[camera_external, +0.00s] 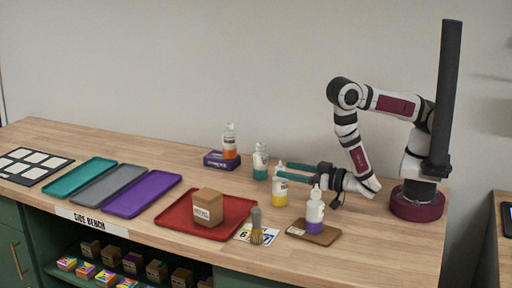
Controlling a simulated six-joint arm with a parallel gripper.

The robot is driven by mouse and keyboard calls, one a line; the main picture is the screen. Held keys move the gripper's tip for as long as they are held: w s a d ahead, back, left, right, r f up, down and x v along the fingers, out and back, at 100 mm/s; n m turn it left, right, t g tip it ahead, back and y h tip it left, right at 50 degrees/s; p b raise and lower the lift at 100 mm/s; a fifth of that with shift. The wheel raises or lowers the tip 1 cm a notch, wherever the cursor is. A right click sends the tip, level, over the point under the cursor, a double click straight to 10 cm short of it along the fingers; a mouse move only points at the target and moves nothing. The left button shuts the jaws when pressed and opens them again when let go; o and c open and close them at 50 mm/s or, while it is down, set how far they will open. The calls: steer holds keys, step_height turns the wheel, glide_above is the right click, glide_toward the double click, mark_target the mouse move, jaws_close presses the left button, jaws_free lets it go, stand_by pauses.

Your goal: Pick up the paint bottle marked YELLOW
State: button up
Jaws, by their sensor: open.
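The bottle with yellow paint (280,198) stands upright on the wooden bench, left of my arm. Its label is too small to read; yellow shows at its lower part. My gripper (283,170) is level, pointing left, with two teal fingers spread apart. The near finger crosses the bottle's upper part in the picture, and the far finger's tip shows just behind its top. The bottle appears to lie between the fingers; contact cannot be told.
A teal-paint bottle (260,163) stands close behind. A purple-paint bottle (315,215) stands on a brown board (325,238) in front. An orange-paint bottle (230,145) sits on a purple box (213,162).

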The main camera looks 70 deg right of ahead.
mark_target(280, 167)
steer(key=w, duration=0.3)
steer(key=shift+w+d, duration=0.15)
steer(key=shift+w, duration=0.25)
jaws_close()
stand_by(1.0)
